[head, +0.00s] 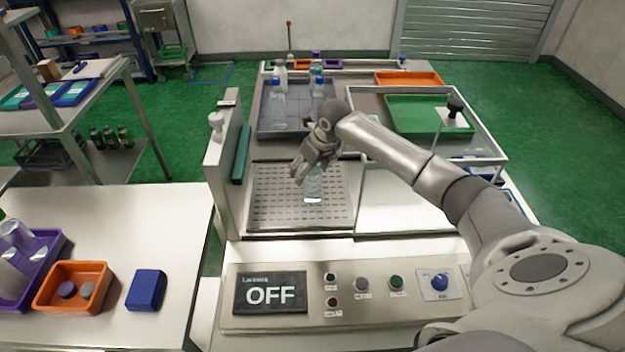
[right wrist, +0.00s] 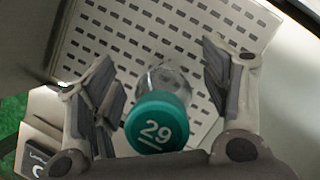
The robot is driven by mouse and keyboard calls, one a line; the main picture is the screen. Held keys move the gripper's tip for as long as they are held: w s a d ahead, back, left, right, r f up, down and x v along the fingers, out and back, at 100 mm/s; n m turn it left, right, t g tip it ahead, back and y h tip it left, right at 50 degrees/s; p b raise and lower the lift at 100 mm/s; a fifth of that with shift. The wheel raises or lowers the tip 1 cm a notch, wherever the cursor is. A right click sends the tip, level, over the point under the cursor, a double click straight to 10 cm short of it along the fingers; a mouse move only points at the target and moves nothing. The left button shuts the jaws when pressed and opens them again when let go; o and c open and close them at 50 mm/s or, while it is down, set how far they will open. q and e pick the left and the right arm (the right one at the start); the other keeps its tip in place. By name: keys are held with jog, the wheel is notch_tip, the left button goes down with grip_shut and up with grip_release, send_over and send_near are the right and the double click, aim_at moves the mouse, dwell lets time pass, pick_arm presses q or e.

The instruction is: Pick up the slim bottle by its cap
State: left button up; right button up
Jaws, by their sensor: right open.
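A clear bottle (head: 313,188) stands on the perforated plate (head: 265,205) of the machine, below my right gripper (head: 309,168). In the right wrist view its teal cap (right wrist: 157,125), marked 29, is between the two fingers of the gripper (right wrist: 165,85), with a gap on each side. The fingers are spread and hold nothing. In the head view the gripper hides the cap. Whether this is the slim bottle I cannot tell for certain. My left gripper is not in view.
Clear bottles stand in the grey tray (head: 263,128) behind the plate. An upright panel (head: 222,165) borders the plate on the left. The control panel (head: 350,318) in front has a display reading OFF. An orange bin (head: 45,300) and blue box (head: 146,290) are on the left table.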

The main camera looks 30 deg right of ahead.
jog(key=c, duration=1.3)
jog(key=shift+r, duration=0.1)
jog(key=shift+r, duration=0.1)
